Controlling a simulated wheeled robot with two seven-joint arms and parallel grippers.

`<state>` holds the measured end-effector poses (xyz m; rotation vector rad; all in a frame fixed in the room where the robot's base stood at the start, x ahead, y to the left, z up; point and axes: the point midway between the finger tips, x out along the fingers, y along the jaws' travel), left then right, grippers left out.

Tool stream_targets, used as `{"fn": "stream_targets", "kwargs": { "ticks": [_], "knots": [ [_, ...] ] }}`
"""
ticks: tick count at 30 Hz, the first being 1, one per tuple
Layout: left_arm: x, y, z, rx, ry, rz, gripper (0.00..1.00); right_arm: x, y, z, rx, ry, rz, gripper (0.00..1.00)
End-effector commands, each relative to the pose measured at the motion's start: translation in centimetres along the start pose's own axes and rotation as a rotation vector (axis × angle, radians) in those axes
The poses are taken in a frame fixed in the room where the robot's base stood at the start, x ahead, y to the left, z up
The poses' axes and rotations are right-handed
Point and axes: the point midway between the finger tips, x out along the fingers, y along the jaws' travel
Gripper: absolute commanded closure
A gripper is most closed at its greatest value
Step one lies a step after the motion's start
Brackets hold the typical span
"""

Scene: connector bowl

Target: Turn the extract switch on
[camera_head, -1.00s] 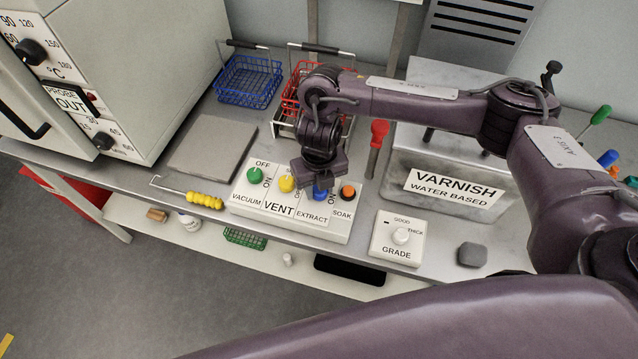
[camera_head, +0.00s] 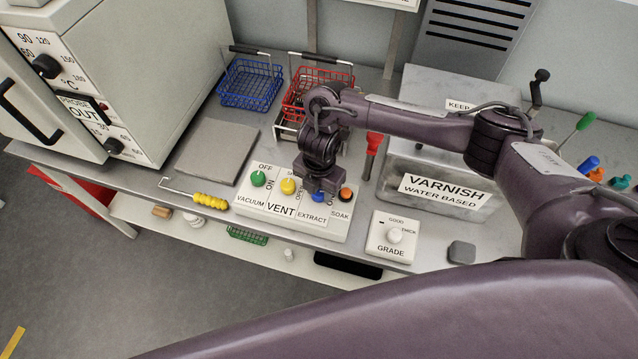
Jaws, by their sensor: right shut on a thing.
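The white switch box (camera_head: 290,222) stands near the front edge of the grey bench, with several coloured knobs along its top. The extract switch (camera_head: 319,197) is the blue knob above the EXTRACT label. My right gripper (camera_head: 319,190) reaches down onto it from above and is shut on it, hiding most of the knob and part of its markings. Which way the knob points cannot be told. The left gripper is not in view; a large purple arm link of mine crosses the bottom.
Beside the blue knob are the yellow vent knob (camera_head: 288,186) and the orange soak button (camera_head: 346,194); the green vacuum knob (camera_head: 258,178) is further left. A grade box (camera_head: 392,237) and varnish tank (camera_head: 440,205) stand right. A yellow-handled tool (camera_head: 210,201) lies left.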

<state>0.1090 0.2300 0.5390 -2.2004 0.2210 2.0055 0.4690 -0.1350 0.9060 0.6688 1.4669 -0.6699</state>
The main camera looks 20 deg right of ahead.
Motion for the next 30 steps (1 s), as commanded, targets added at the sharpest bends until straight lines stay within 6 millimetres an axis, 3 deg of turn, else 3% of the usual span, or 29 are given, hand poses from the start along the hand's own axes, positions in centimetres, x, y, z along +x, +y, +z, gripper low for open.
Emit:
{"fn": "stream_targets", "kwargs": {
  "ticks": [12,28,29,30],
  "knots": [
    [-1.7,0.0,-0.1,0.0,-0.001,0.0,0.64,-0.2,0.1,0.1,0.181,-0.003,0.003,0.89],
    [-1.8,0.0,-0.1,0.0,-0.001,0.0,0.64,-0.2,0.1,0.1,0.204,-0.002,0.004,0.89],
    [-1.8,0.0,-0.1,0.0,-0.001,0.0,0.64,-0.2,0.1,0.1,0.204,-0.002,0.004,0.65],
    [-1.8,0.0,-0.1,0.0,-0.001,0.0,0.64,-0.2,0.1,0.1,0.204,-0.002,0.004,0.6]
  ]
}}
